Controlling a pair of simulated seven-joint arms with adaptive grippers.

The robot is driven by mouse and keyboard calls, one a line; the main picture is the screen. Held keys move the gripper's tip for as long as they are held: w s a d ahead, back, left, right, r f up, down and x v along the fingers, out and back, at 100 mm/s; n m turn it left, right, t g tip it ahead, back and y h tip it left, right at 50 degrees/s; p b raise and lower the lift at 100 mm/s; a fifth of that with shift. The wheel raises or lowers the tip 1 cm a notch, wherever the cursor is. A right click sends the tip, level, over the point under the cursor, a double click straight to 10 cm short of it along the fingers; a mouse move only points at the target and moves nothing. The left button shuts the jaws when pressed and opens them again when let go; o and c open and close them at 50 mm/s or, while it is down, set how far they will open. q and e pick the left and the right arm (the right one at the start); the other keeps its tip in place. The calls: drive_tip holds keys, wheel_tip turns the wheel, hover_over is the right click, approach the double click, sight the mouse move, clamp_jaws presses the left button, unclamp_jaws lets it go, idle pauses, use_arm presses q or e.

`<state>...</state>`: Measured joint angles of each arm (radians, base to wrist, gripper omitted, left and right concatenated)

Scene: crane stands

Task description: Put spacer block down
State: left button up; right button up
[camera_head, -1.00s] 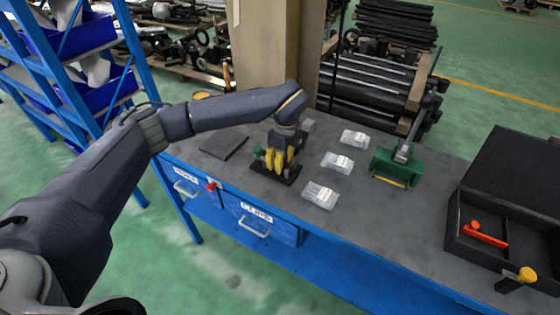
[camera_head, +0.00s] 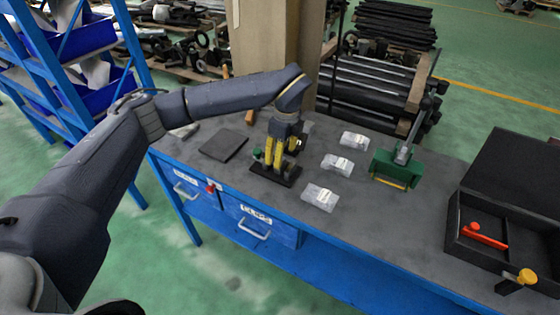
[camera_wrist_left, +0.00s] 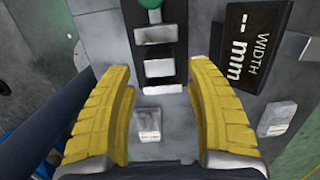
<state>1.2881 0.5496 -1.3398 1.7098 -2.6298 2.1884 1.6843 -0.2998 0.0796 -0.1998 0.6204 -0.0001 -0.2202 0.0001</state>
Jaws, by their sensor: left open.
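My left gripper (camera_head: 277,165) is open, its yellow fingers spread and pointing down over a black stand (camera_head: 286,177) with a green knob (camera_head: 257,152). In the left wrist view, the gap between the fingers (camera_wrist_left: 160,105) is empty of anything gripped. Pale metal blocks (camera_wrist_left: 159,68) sit in a row on the black stand there. I cannot tell which of them is the spacer block. A small grey piece with a white label (camera_wrist_left: 148,121) shows lower down between the fingers, apart from them. A black display (camera_wrist_left: 253,40) beside the stand reads "WIDTH -- mm". My right gripper is out of view.
Clear labelled packs (camera_head: 321,197) lie in a row right of the stand. A green tool (camera_head: 398,169) stands beyond them. A black case (camera_head: 470,239) holding a red tool (camera_head: 483,236) is at the right. A dark pad (camera_head: 223,146) lies left of the stand on the bench.

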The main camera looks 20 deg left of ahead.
sight(283, 161)
use_arm(q)
wheel_tip(283, 161, up, 7)
drive_tip(key=shift+d+r, duration=0.15)
drive_tip(key=shift+d, duration=0.2)
drive_tip(key=shift+s, duration=0.1)
idle(0.3)
